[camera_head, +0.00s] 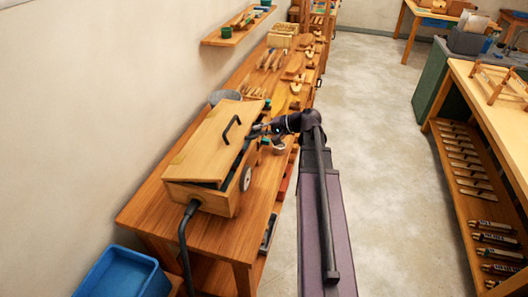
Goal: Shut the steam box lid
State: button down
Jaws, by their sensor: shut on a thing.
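The steam box (208,198) is a wooden box on the near end of the long workbench. Its wooden lid (205,140) is tilted, with a dark gap along the edge facing my arm, so it stands partly open. A black handle (232,129) is on top of the lid. My gripper (256,131) is at the lid's right edge, beside the handle. Its fingers are small and partly hidden here; they appear closed at the lid's edge, and what exactly they grip is hard to see.
A dark hose (184,240) runs down from the box's near end. A round dial (246,179) is on its right side. Tools and wooden pieces lie farther along the bench (145,210). A blue bin (122,273) stands at the lower left. The floor (370,120) to the right is clear.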

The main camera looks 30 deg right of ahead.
jog(key=shift+s+d+f+b, duration=0.15)
jog(key=shift+f+b, duration=1.05)
jog(key=shift+f, duration=0.1)
jog(key=shift+s+d+f+b, duration=0.2)
jog(key=shift+f+b, duration=1.05)
jog(key=shift+f, duration=0.05)
jog(key=shift+s+d+f+b, duration=0.15)
jog(key=shift+f+b, duration=1.05)
jog(key=shift+f, duration=0.1)
jog(key=c, duration=0.7)
grip_release()
jog(key=shift+p+v, duration=1.65)
jog(key=shift+v, duration=2.4)
jog(key=shift+f, duration=0.1)
